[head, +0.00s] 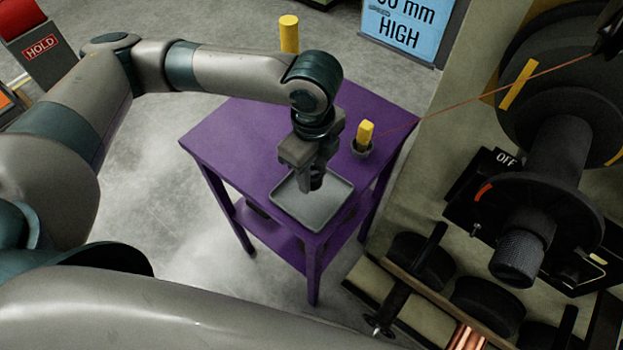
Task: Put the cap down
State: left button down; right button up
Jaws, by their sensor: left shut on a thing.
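My left gripper (309,180) points down over the shallow grey tray (334,214) at the front corner of the purple table (235,138). Its jaws are shut on a small dark thing (317,182), which I take to be the cap. The fingers hide much of the cap. I cannot tell whether it touches the tray floor or hangs just above it. The rest of the tray looks empty. My right gripper is not in view.
A yellow peg (366,131) stands in a small dark cup on the table, right of my gripper. A thin reddish line runs from near it toward the dark spool machine (555,150) at right. A yellow post (289,34) stands behind my arm. The table's left part is clear.

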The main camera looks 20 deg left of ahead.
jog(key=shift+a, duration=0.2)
pick_arm(q)
jog(key=shift+f, duration=0.2)
jog(key=shift+f, duration=0.35)
jog(key=shift+s+a+f+p, duration=0.1)
jog(key=shift+f+p, duration=0.4)
jog(key=shift+f, duration=1.05)
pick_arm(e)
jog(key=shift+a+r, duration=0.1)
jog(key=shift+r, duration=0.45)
pick_arm(q)
jog(key=c, duration=1.3)
grip_release()
jog(key=shift+o, duration=0.2)
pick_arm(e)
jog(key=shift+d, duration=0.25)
